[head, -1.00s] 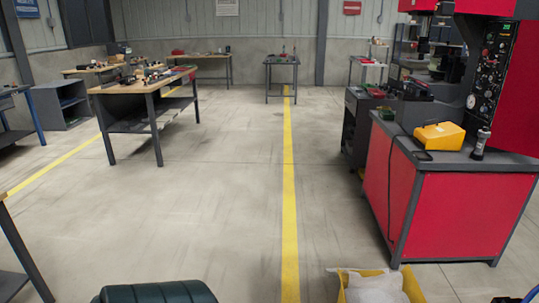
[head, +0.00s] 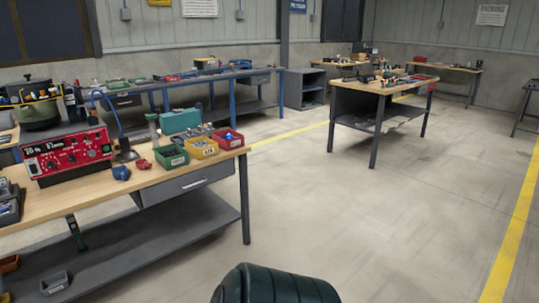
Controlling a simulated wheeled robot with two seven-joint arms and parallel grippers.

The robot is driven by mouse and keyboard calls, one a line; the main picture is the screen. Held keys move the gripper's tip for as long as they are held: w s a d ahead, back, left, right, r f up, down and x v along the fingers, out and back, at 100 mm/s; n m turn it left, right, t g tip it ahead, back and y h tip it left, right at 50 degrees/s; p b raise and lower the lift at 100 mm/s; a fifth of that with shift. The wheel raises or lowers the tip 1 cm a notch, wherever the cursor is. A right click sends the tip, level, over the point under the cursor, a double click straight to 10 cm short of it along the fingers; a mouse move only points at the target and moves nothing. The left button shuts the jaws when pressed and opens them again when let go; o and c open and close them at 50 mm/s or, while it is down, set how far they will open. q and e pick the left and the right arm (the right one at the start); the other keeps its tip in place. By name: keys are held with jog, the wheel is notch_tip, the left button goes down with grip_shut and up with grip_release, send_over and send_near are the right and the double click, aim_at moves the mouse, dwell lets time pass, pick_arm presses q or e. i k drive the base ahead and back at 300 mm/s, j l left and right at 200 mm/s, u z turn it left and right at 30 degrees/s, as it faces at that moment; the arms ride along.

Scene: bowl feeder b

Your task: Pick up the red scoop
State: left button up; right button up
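I cannot make out a red scoop for certain in the head view. A small red object (head: 143,163) lies on the near left workbench (head: 205,174), beside a small blue object (head: 121,173); it is too small to tell what it is. Neither of my grippers is in view.
The near bench carries a red control box (head: 68,152), a teal case (head: 180,121) and green, yellow and red bins (head: 201,147). A dark green ribbed object (head: 275,286) is at the bottom edge. Another table (head: 372,90) stands farther back. The floor at centre right is clear.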

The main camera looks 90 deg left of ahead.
aim_at(145, 164)
jog(key=u, duration=3.65)
jog(key=i+j+z, duration=0.35)
jog(key=i, duration=0.3)
jog(key=i+j+z, duration=0.35)
jog(key=i, duration=0.25)
jog(key=i+j+z, duration=0.35)
jog(key=i+j, duration=0.15)
jog(key=j, duration=0.15)
